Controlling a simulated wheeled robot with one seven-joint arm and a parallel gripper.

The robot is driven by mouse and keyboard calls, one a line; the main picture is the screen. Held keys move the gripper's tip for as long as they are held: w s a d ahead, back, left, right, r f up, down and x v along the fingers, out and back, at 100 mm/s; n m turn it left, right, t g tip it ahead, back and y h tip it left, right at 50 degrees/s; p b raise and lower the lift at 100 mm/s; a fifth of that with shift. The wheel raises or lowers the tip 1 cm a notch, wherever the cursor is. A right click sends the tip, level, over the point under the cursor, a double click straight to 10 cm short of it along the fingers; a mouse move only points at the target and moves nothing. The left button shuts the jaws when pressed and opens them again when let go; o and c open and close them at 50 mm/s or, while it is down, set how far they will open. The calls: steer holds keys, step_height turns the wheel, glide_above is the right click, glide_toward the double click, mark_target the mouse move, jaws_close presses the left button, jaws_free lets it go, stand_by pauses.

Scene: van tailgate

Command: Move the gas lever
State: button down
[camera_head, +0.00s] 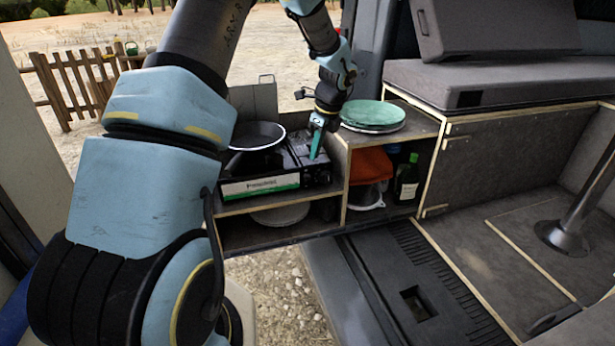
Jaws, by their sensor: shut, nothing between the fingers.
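The portable gas stove (264,186) is a black box with a green and white front label. It sits on the top left of the wooden kitchen unit. A dark frying pan (257,136) stands on the stove's left part. My gripper (315,152) points down over the stove's right part, with its teal fingers shut and nothing held. The fingertips are at or just above the stove's top; I cannot tell if they touch it. The gas lever cannot be made out; it is too small or hidden near the fingers.
Green and white plates (372,115) are stacked on the unit's top right, close beside my gripper. Below are a red-orange item (371,165), a dark bottle (407,178) and more plates (281,214). A grey bench cushion (500,82) lies right. The wooden floor (500,265) at right is mostly clear.

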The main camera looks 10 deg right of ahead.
mark_target(308, 176)
steer(key=shift+f, duration=0.15)
steer(key=b+x, duration=0.6)
steer(key=shift+w+a+f, duration=0.1)
steer(key=shift+f, duration=0.3)
stand_by(0.4)
